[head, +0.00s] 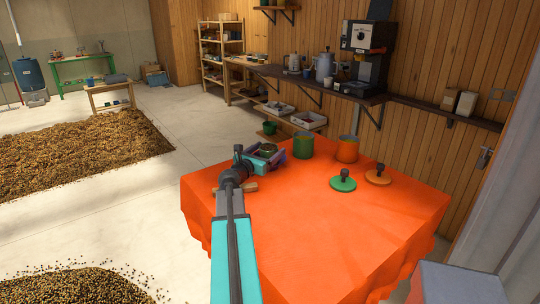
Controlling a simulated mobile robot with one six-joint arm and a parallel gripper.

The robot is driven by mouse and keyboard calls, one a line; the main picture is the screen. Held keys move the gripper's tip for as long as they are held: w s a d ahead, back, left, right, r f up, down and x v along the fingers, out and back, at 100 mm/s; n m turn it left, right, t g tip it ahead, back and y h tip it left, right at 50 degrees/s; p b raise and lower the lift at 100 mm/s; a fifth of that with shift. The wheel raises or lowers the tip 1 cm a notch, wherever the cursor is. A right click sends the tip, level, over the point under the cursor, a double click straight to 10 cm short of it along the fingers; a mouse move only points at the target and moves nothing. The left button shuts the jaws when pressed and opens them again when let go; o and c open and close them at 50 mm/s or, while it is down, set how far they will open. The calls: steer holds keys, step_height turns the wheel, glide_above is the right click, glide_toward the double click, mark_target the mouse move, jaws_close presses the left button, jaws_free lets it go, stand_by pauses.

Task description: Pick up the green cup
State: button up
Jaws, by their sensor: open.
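The green cup (303,147) stands upright on the table with the orange cloth (310,235), near its far edge. An orange cup (348,149) stands just to its right. My gripper (270,158) is to the left of the green cup, over the far left part of the table, and looks apart from it. It is open. A small dark-green round thing (268,149) shows by the jaws; whether it lies between them or behind them I cannot tell. The wrist hides part of the table there.
A green lid (343,184) and an orange lid (378,178), both with dark knobs, lie in front of the cups. A wooden piece (249,187) lies below my wrist. The table's front is clear. A wall shelf (310,83) with a dark machine (366,50) is behind.

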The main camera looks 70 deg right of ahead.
steer(key=shift+d, duration=0.5)
steer(key=shift+s, duration=0.1)
steer(key=c, duration=1.3)
steer(key=shift+o, duration=0.2)
steer(key=shift+r, duration=0.15)
